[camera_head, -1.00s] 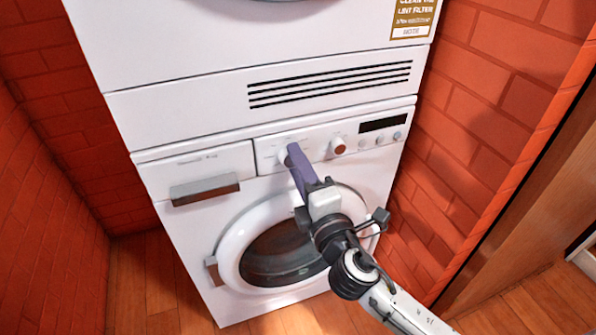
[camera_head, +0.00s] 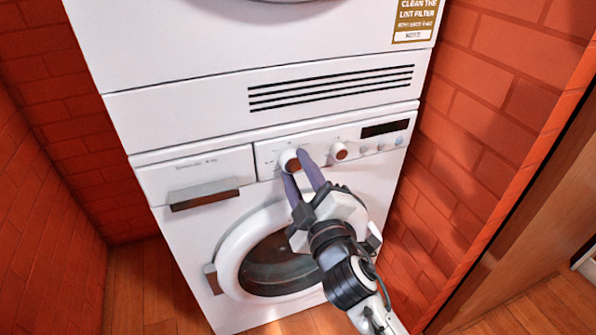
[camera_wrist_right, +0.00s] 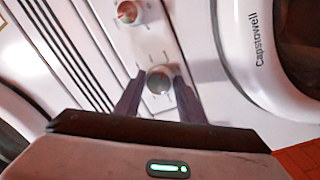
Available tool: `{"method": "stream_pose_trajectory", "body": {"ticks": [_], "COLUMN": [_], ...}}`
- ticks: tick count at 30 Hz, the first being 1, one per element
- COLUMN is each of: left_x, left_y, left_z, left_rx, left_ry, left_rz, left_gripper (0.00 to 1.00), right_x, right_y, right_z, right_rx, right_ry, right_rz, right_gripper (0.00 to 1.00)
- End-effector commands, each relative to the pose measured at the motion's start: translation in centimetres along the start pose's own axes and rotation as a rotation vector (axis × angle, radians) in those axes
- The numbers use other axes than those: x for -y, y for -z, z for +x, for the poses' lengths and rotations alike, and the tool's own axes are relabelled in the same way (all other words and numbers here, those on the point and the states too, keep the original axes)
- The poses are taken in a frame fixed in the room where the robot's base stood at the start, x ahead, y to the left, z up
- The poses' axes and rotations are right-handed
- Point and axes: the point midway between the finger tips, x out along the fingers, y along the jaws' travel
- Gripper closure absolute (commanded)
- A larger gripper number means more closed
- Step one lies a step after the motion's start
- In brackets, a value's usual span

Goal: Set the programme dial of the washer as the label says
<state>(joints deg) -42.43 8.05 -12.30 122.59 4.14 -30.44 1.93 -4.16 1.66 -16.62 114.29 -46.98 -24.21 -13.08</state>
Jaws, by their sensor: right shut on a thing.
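The washer (camera_head: 190,252) is the lower white machine. Its panel has a left dial (camera_head: 289,160) and a right dial (camera_head: 340,151), both white-rimmed with brownish faces. My right gripper (camera_head: 294,163) is shut on the left dial, a purple finger on either side. In the right wrist view the held dial (camera_wrist_right: 159,81) sits between the dark fingertips, with small tick marks around it; the other dial (camera_wrist_right: 128,12) is free. The marks are too small to read. A brown-and-white label (camera_head: 414,20) on the upper machine reads "Clean the lint filter" and "Note". My left gripper is not in view.
A drawer with a grey handle (camera_head: 204,195) is left of the dials. A dark display (camera_head: 385,128) and small buttons are to their right. The round door (camera_head: 235,255) is below, behind my arm. Red brick walls (camera_head: 480,130) stand close on both sides.

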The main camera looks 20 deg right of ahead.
Motion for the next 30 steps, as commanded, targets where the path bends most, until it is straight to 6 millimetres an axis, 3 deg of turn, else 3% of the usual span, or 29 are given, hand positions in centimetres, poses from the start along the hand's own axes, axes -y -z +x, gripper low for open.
{"method": "stream_pose_trajectory", "body": {"ticks": [14, 15, 18, 26, 30], "left_x": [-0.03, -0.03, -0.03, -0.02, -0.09], "left_y": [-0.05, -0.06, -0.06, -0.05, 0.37], "left_z": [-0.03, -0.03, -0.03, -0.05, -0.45], "left_rx": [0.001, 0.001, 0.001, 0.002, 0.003], "left_ry": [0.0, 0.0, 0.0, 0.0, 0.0], "left_rz": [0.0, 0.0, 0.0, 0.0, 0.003], "left_gripper": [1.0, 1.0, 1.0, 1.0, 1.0], "right_x": [-0.07, -0.07, -0.05, -0.05, -1.01], "right_y": [-0.06, -0.06, -0.04, 0.02, 0.65], "right_z": [0.02, 0.02, 0.02, 0.02, 0.09], "right_rx": [0.003, 0.003, 0.002, 0.001, -0.001], "right_ry": [-0.001, -0.001, -0.001, 0.0, -0.002], "right_rz": [0.014, 0.014, 0.014, 0.014, 0.014], "right_gripper": [0.86, 0.61, 0.45, 0.45, 0.45]}}
